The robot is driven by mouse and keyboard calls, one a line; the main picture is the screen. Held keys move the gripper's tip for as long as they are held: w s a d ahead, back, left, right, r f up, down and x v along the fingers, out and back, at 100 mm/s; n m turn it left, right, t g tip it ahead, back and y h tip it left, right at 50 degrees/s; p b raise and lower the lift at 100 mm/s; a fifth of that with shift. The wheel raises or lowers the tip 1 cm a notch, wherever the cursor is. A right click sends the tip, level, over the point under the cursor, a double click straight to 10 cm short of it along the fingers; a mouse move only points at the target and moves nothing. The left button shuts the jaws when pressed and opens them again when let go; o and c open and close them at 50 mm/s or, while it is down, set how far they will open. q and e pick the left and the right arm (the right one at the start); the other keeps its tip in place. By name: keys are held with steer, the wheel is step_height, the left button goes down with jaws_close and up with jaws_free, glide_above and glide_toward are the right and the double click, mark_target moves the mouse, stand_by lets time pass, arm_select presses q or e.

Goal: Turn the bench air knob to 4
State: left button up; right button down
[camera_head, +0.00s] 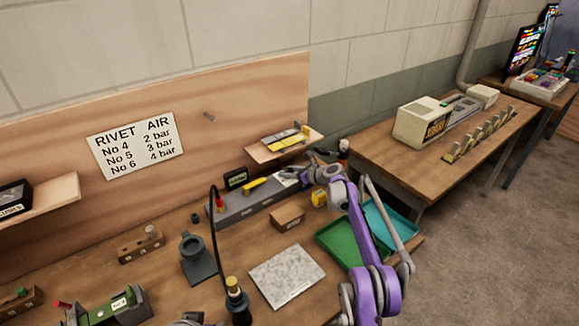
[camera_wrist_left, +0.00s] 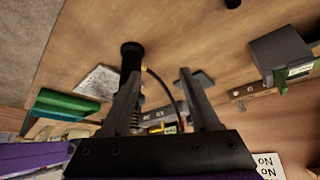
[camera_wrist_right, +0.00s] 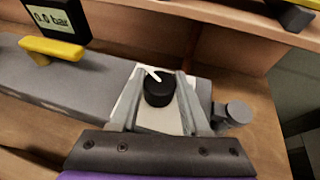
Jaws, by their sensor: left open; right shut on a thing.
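The bench air knob (camera_wrist_right: 159,90) is a black round knob with a white pointer on a white plate (camera_wrist_right: 160,122) at the end of a grey unit. In the right wrist view its pointer is tilted up and left. My right gripper (camera_wrist_right: 160,76) is shut on the knob, one finger on each side. In the head view the right gripper (camera_head: 292,177) hides the knob. A small display (camera_wrist_right: 45,17) on the unit reads 0.0 bar; it also shows in the head view (camera_head: 236,179). My left gripper (camera_wrist_left: 161,78) is open above the bench.
A yellow lever (camera_wrist_right: 52,48) sits on the grey unit (camera_head: 230,209). A grey fitting (camera_wrist_right: 237,112) stands beside its end. A brown box (camera_head: 287,218), green tray (camera_head: 335,240) and speckled plate (camera_head: 287,276) lie in front. The wall sign (camera_head: 137,146) pairs No 6 with 4 bar.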

steer(key=shift+w+r+n, duration=0.3)
steer(key=shift+r, duration=0.1)
steer(key=shift+f, duration=0.15)
arm_select(q)
steer(key=shift+w+a+r, duration=0.15)
steer(key=shift+w+r, duration=0.2)
steer(key=shift+r, duration=0.2)
arm_select(e)
steer(key=shift+s+a+f, duration=0.15)
steer(key=shift+s, duration=0.05)
steer(key=shift+c, duration=1.9)
jaws_free()
arm_select(q)
steer(key=shift+s+f, duration=0.1)
arm_select(e)
steer(key=shift+f, duration=0.1)
